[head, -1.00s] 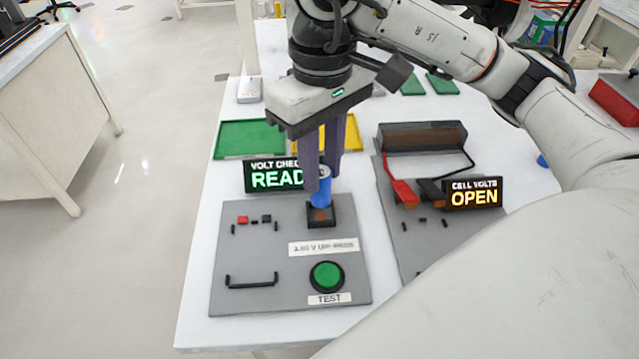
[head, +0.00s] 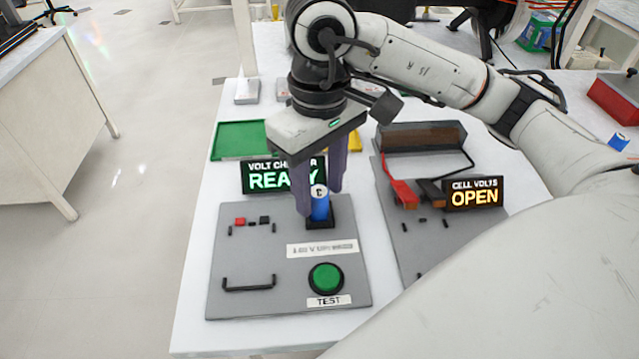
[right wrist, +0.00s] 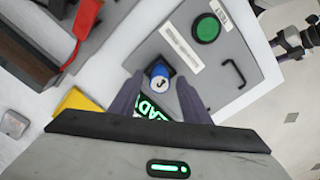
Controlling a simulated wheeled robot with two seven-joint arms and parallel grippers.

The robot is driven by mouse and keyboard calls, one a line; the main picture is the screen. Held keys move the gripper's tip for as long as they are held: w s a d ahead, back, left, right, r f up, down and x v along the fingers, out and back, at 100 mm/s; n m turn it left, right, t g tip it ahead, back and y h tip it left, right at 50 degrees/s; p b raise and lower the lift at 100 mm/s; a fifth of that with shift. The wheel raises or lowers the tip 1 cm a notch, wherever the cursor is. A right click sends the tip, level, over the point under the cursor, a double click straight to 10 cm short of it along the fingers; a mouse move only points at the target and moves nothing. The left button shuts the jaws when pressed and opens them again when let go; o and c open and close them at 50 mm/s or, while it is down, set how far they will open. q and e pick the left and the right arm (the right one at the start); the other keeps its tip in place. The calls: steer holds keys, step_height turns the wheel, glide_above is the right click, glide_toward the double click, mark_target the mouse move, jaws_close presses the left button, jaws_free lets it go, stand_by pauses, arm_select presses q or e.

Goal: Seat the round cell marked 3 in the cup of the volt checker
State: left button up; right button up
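A blue round cell (head: 320,206) stands upright in the dark square cup (head: 320,224) of the volt checker (head: 235,255). Its white top shows in the right wrist view (right wrist: 159,80); I cannot read its mark with certainty. My right gripper (head: 319,200) is above the cup, its purple-grey fingers on either side of the cell. In the right wrist view the fingers (right wrist: 158,78) stand apart, with gaps to the cell. The checker's display (head: 260,176) reads READY, partly hidden by a finger. What seems to be my left arm shows at the right wrist view's upper right edge.
A green TEST button (head: 326,278) and a handle (head: 249,284) are on the checker. To its right stands a cell volts display (head: 473,194) reading OPEN, with red and black clamps (head: 403,193). Behind are a green tray (head: 240,140) and another blue cell (head: 619,141).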

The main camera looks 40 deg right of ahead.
mark_target(320, 192)
steer(key=shift+r+p, duration=0.35)
steer(key=shift+r, duration=0.15)
arm_select(q)
steer(key=shift+s+a+r+p, duration=0.5)
steer(key=shift+r+p, duration=0.25)
steer(key=shift+p, duration=0.5)
arm_select(e)
step_height(320, 192, up, 11)
steer(key=shift+r, duration=0.15)
arm_select(q)
steer(key=shift+d, duration=0.1)
